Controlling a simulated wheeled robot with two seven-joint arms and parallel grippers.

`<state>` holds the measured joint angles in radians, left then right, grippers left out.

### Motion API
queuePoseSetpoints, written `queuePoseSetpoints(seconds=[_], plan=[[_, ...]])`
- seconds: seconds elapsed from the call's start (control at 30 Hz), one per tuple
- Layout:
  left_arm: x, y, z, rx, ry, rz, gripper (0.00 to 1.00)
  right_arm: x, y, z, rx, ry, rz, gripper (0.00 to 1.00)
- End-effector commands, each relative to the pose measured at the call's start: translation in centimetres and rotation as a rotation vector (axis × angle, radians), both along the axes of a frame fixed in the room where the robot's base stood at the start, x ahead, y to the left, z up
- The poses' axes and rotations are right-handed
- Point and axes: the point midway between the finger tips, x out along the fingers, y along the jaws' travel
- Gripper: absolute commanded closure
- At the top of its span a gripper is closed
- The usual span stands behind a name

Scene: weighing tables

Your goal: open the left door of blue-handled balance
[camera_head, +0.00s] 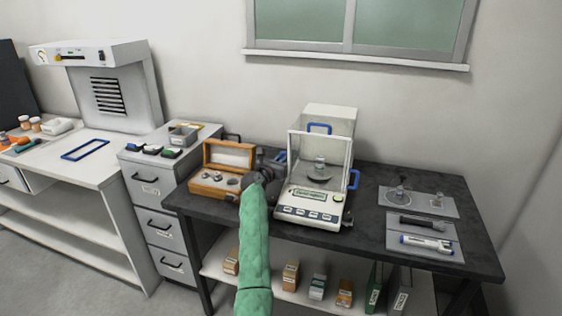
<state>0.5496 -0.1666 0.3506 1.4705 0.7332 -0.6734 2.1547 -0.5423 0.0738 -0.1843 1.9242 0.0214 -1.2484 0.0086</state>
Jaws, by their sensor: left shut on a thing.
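The blue-handled balance (312,208) stands on the dark table, with a glass draft shield and a weighing pan (318,178) inside. One blue handle (354,179) shows on its right side and another (319,128) at its top. A bit of blue, the left door handle (281,156), shows at the balance's left side beside my left gripper (274,164). My left gripper is dark, at the end of the green-sleeved arm, and is shut on this handle. The fingers are small and partly hidden by the wrist. How far the left door stands open cannot be told. My right gripper is not in view.
An open wooden weight box (209,187) stands just left of my left gripper. Grey mats (455,207) with tools and small glassware lie on the table's right part. A drawer cabinet (150,190) and a white bench stand at the left. Boxes and binders sit on the lower shelf.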

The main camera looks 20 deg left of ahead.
Motion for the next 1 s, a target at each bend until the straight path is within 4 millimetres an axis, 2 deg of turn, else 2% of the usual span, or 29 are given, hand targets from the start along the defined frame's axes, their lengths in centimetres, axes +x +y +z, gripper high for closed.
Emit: queuePoseSetpoints(seconds=[0.33, 0.47, 0.6, 0.7, 0.9, 1.0], plan=[[-0.1, 0.0, 0.0, 0.000, 0.000, 0.000, 0.85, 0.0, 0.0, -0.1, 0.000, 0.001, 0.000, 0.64], [-1.1, 0.2, -0.1, 0.001, 0.000, 0.000, 0.85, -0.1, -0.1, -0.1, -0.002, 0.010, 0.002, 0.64], [-3.2, 0.8, -0.2, -0.001, -0.001, 0.001, 0.85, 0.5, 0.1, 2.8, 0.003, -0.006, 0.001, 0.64], [-4.7, 1.1, -0.2, -0.001, -0.001, 0.001, 0.85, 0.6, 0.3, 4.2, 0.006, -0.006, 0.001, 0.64], [-6.9, 1.6, -0.1, 0.001, 0.000, 0.000, 0.85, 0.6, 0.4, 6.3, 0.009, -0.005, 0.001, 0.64], [-7.4, 1.8, 0.0, 0.001, 0.000, 0.001, 0.85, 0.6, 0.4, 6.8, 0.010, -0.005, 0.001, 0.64]])
